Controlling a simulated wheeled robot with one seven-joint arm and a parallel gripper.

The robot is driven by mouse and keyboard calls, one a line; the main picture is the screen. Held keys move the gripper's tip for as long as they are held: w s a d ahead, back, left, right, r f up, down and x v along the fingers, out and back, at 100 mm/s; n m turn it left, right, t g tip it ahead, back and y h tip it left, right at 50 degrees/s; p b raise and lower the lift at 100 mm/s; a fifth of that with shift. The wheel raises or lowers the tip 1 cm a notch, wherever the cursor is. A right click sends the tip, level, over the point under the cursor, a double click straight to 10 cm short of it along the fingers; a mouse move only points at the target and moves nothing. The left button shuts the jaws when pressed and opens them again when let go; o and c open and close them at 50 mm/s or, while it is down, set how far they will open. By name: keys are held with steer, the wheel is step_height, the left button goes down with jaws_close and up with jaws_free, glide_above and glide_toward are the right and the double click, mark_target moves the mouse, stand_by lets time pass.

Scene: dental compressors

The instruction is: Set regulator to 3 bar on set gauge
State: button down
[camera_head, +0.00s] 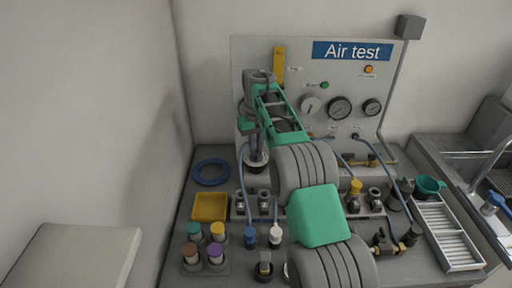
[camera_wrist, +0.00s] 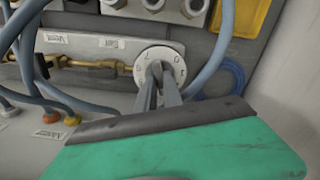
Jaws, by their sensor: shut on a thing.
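The regulator knob, a round white dial with dark marks (camera_wrist: 155,56), shows in the wrist view. My gripper (camera_wrist: 161,72) has its two grey fingers shut on the middle of this dial. The fingers hide part of its face. In the head view my gripper (camera_head: 255,152) points down at the left of the test bench, and the dial is mostly hidden under it. Several round gauges sit on the upright panel: a left one (camera_head: 310,106), a larger middle one (camera_head: 340,108) and a right one (camera_head: 372,107). Their needle readings are too small to tell.
Blue hoses (camera_wrist: 215,45) pass close to the dial. A brass fitting line (camera_wrist: 85,62) lies left of it in the wrist view. A yellow tray (camera_head: 210,207), a blue ring (camera_head: 211,172) and several coloured-cap jars (camera_head: 205,245) stand left on the bench. A wall is farther left.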

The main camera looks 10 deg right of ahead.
stand_by(0.3)
steer(key=c, duration=1.5)
jaws_free()
steer(key=shift+r, duration=0.1)
step_height(320, 180, up, 8)
steer(key=shift+f+p, duration=0.2)
steer(key=shift+p, duration=0.5)
